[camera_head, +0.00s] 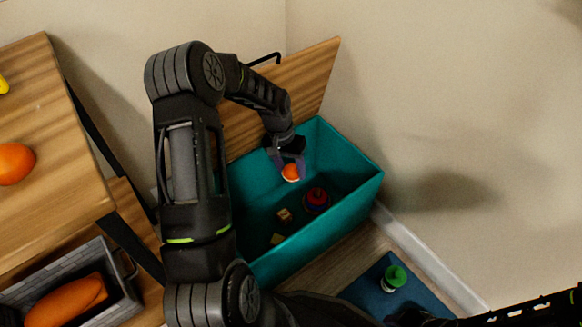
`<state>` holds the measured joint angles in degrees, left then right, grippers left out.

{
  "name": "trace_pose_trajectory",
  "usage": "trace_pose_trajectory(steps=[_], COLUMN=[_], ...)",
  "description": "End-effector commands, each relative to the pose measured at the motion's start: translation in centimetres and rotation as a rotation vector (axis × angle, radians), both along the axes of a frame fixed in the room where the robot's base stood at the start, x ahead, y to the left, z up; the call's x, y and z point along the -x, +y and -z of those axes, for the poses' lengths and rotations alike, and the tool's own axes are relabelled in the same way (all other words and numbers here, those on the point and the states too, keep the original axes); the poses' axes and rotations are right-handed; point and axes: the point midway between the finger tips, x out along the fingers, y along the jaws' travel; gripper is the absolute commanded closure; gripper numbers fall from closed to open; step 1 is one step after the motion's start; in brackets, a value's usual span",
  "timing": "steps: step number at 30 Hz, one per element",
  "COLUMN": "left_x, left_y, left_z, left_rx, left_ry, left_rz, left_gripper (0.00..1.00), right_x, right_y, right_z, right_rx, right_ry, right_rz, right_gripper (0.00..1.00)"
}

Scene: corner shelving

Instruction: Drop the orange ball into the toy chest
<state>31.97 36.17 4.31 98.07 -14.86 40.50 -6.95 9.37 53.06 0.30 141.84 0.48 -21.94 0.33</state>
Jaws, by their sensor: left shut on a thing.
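The orange ball (291,173) is small and sits between the fingers of my left gripper (288,164). The gripper is shut on it and points down over the toy chest, above its open inside. The toy chest (336,222) is a teal box with its wooden lid (318,78) raised against the wall. Inside it lie a red and blue toy (316,200) and small blocks (284,215). My left arm hides the chest's left end. A dark part of an arm shows at the lower right, but my right gripper is not seen.
A wooden shelf unit (50,130) stands at the left, with a larger orange round thing (14,164) on top. A grey bin (118,284) on a lower shelf holds an orange item (66,302). A green-capped bottle (393,279) stands on a blue mat (365,290) before the chest.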

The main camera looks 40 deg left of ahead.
Motion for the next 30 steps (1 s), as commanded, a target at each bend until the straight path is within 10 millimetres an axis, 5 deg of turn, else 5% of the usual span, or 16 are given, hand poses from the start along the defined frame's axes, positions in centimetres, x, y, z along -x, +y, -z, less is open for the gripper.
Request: trace_pose_trajectory(steps=[8,9,17,30], left_x=[0.0,0.0,0.0,-0.1], left_y=[0.0,0.0,0.0,0.0], left_z=[0.0,0.0,0.0,-1.2], left_rx=[0.0,0.0,0.0,-0.002], left_ry=[-0.001,-0.001,-0.001,-0.003], left_rz=[0.0,0.0,0.0,0.0], left_gripper=[0.88,0.45,0.24,0.23], right_x=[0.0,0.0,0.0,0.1], right_y=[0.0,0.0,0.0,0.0], right_z=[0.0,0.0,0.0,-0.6], right_rx=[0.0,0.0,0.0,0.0], right_ry=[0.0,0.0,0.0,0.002], right_rz=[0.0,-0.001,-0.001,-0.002], right_gripper=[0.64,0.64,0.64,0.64])
